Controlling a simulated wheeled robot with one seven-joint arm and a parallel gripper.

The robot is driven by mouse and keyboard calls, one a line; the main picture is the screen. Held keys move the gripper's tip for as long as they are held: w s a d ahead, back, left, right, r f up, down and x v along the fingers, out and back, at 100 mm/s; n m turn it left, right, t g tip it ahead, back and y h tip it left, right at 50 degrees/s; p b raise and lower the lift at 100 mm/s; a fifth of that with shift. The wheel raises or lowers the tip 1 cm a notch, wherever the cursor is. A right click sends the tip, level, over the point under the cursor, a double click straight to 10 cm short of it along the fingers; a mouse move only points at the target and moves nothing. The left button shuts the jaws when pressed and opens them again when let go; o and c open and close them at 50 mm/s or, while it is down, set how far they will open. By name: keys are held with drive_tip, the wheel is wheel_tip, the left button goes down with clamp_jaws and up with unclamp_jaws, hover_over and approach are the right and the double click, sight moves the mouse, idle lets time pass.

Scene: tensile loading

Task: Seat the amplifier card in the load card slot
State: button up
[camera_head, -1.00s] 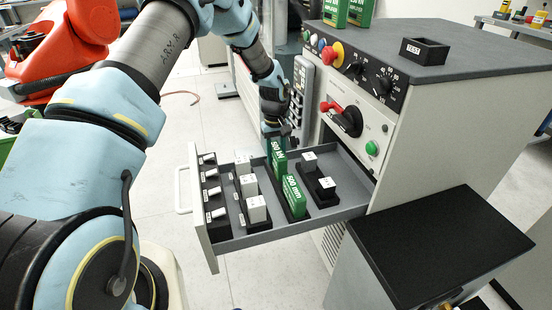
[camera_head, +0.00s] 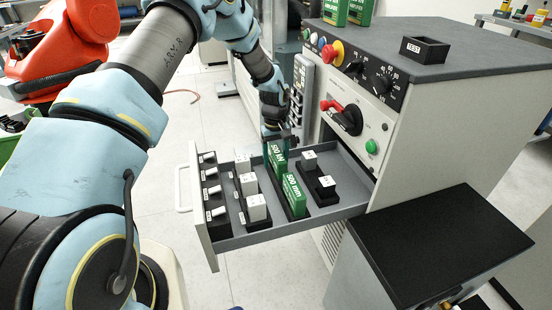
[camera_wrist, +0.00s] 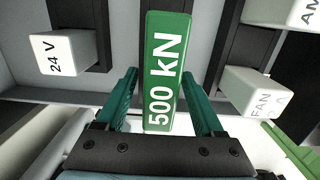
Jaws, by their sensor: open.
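A green card marked 500 kN (camera_head: 277,159) stands upright in the open drawer, beside a green card marked 500 mm (camera_head: 293,194). No card in view is marked as the amplifier card. My gripper (camera_head: 278,143) is at the top of the 500 kN card. In the wrist view, the 500 kN card (camera_wrist: 162,72) lies between the two green fingers of my open gripper (camera_wrist: 161,80), with gaps on both sides. Its lower end is hidden. I cannot make out a load card slot.
The drawer (camera_head: 265,238) also holds several white blocks, including one marked 24 V (camera_wrist: 68,54) and one marked FAN (camera_wrist: 250,92), near my fingers. The console top (camera_head: 455,55) carries two green cards (camera_head: 347,10) and a small black open box (camera_head: 424,48).

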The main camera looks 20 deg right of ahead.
drive_tip(key=r, duration=0.4)
drive_tip(key=r+b, duration=0.1)
drive_tip(key=r, duration=0.7)
drive_tip(key=shift+w+r, duration=0.15)
drive_tip(key=shift+w, duration=0.25)
drive_tip(key=a+r+t, duration=0.1)
drive_tip(key=a+r, duration=0.3)
drive_tip(key=a, duration=0.6)
drive_tip(key=a+r, duration=0.3)
drive_tip(key=a, duration=0.6)
drive_tip(key=s+a+r, duration=0.1)
drive_tip(key=s+a, duration=0.5)
drive_tip(key=a, duration=0.3)
drive_tip(key=s+a+r+t, duration=0.1)
drive_tip(key=s+a+r, duration=0.1)
drive_tip(key=s+a, duration=0.5)
drive_tip(key=shift+s+a, duration=0.15)
drive_tip(key=shift+a, duration=0.85)
drive_tip(key=shift+r, duration=0.1)
